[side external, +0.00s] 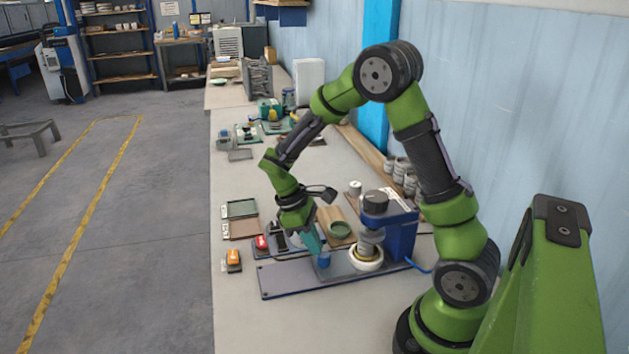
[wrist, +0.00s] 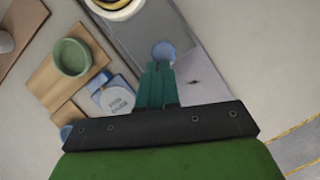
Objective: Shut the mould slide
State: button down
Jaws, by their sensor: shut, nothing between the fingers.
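The mould slide appears to be the flat grey plate (side external: 341,264) on the blue-edged base (side external: 284,283), with a round blue knob (side external: 324,260) at its near-left end. A white ring-shaped mould (side external: 366,260) sits at its other end, under the press head of a blue machine (side external: 401,238). In the wrist view the slide (wrist: 150,28) runs up from the blue knob (wrist: 163,52). My gripper (side external: 317,252) points down with its teal fingers shut and empty. Its fingertips (wrist: 157,66) are right beside the knob; I cannot tell if they touch it.
A green dish on a wooden board (side external: 340,231) lies behind the base. A red button box (side external: 261,243) and an orange-topped box (side external: 233,259) stand to the left. Stacked grey cups (side external: 402,170) stand by the wall. The table in front of the base is clear.

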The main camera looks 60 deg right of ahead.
jog(key=w, duration=0.2)
jog(key=w+a+r, duration=0.1)
jog(key=w, duration=0.1)
jog(key=v, duration=0.8)
jog(key=w+a+n+h, duration=0.1)
jog(key=w+a+n, duration=0.1)
jog(key=a+n, duration=0.35)
jog(key=shift+m+t, duration=0.3)
jog(key=shift+m, duration=0.65)
jog(key=x, duration=0.9)
jog(key=shift+s+a+f, duration=0.2)
jog(key=shift+s+a, duration=0.1)
jog(key=shift+a, duration=0.05)
jog(key=shift+s+d+r, duration=0.1)
jog(key=shift+s+d, duration=0.7)
jog(key=shift+s, duration=0.2)
jog(key=shift+s+d, duration=0.35)
jog(key=shift+s, duration=0.2)
jog(key=shift+s+d, duration=1.65)
